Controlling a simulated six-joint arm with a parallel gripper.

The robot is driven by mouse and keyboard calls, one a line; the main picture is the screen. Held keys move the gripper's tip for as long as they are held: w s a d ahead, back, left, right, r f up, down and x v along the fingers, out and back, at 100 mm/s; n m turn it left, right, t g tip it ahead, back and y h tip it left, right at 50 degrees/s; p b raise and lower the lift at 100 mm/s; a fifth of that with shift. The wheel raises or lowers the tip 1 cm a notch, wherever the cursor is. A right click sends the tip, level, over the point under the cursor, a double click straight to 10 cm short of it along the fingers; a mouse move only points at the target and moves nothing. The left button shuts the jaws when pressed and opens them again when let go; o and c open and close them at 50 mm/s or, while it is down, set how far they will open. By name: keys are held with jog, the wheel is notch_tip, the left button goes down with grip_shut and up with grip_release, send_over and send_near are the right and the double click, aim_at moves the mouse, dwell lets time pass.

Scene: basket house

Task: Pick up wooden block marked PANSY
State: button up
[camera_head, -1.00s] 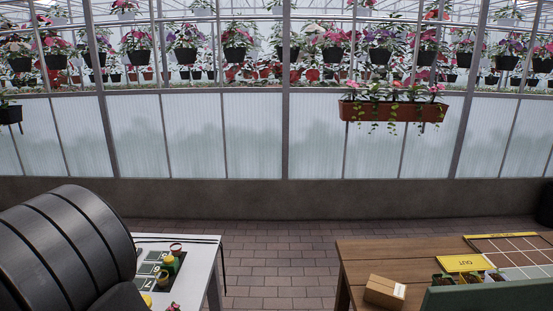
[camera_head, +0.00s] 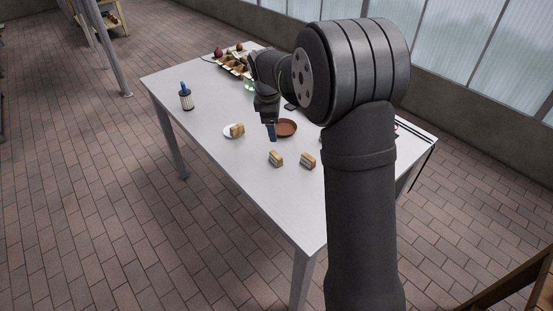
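Two small tan blocks, one (camera_head: 276,159) left and one (camera_head: 308,161) right, lie apart on the white table (camera_head: 230,165). Each has a pale band; no lettering is readable, so I cannot tell which, if any, is marked PANSY. A third tan block (camera_head: 237,130) sits on a small white plate (camera_head: 227,133). My gripper (camera_head: 272,137) points down over the table, just beyond the left block and left of a brown dish. No block shows in it. Its fingers are too small and overlapped to tell open from shut.
A brown round dish (camera_head: 287,128) is right of my gripper. A jar with a blue top (camera_head: 186,98) stands near the left edge. A tray with several items (camera_head: 232,65) is at the far end. My arm hides the table's right part. The near table surface is clear.

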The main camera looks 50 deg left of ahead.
jog(key=w+n, duration=0.2)
jog(key=n, duration=0.1)
jog(key=n+g, duration=0.2)
jog(key=n, duration=0.3)
send_over(276, 155)
jog(key=shift+h, duration=0.3)
jog(key=f, duration=1.1)
jog(key=shift+w+d+f, duration=0.1)
jog(key=shift+d+f, duration=0.15)
jog(key=shift+d, duration=0.05)
jog(key=shift+a+f, duration=0.2)
jog(key=shift+f, duration=1.1)
jog(key=shift+a+f, duration=0.15)
jog(key=shift+f, duration=1.15)
jog(key=c, duration=1)
jog(key=shift+r, duration=0.1)
jog(key=shift+c, duration=0.2)
